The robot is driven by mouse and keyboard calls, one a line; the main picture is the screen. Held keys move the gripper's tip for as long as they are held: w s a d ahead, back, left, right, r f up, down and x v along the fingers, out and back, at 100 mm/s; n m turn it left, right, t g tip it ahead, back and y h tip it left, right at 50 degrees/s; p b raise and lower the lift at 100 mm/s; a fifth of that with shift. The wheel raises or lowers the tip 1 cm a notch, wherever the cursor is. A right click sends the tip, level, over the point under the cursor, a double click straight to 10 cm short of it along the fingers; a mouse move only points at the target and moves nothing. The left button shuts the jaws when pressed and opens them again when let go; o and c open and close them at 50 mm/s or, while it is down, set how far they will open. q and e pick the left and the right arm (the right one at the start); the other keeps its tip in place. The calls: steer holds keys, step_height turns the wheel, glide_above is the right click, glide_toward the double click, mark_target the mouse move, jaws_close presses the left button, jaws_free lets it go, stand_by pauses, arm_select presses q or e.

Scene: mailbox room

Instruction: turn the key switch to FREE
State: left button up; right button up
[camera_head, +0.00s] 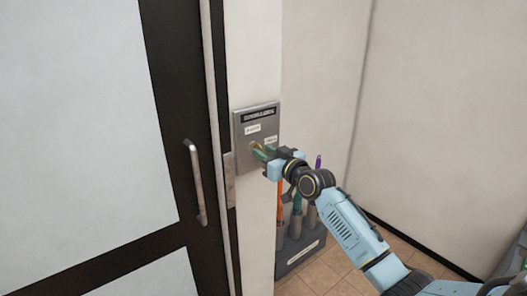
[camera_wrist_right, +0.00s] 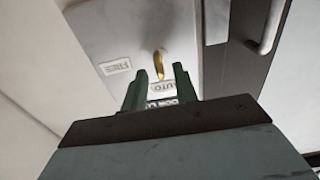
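The key switch is a metal plate (camera_head: 243,148) on the wall strip beside the door; it also shows in the right wrist view (camera_wrist_right: 195,55). A brass key (camera_wrist_right: 158,64) sticks out of it, its long side in line with the AUTO label (camera_wrist_right: 163,87). The FREE label (camera_wrist_right: 116,66) is to the left of the key in that view. My right gripper (camera_head: 262,153) is at the plate. In the wrist view its green fingers (camera_wrist_right: 156,76) stand apart, with the key showing between their tips and a gap on either side. My left gripper is not in view.
A dark-framed door (camera_head: 172,110) with frosted panels and a bar handle (camera_head: 196,182) stands left of the plate. An umbrella stand (camera_head: 301,254) with several umbrellas sits on the tiled floor below my right arm. Plain walls close off the right side.

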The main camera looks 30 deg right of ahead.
steer(key=shift+w, duration=0.55)
jaws_close()
steer(key=shift+m, duration=0.3)
steer(key=m+p, duration=0.2)
steer(key=m, duration=0.6)
steer(key=m+p, duration=0.3)
steer(key=m, duration=0.6)
steer(key=shift+d+f, duration=0.15)
steer(key=shift+f, duration=0.05)
steer(key=shift+m, duration=0.3)
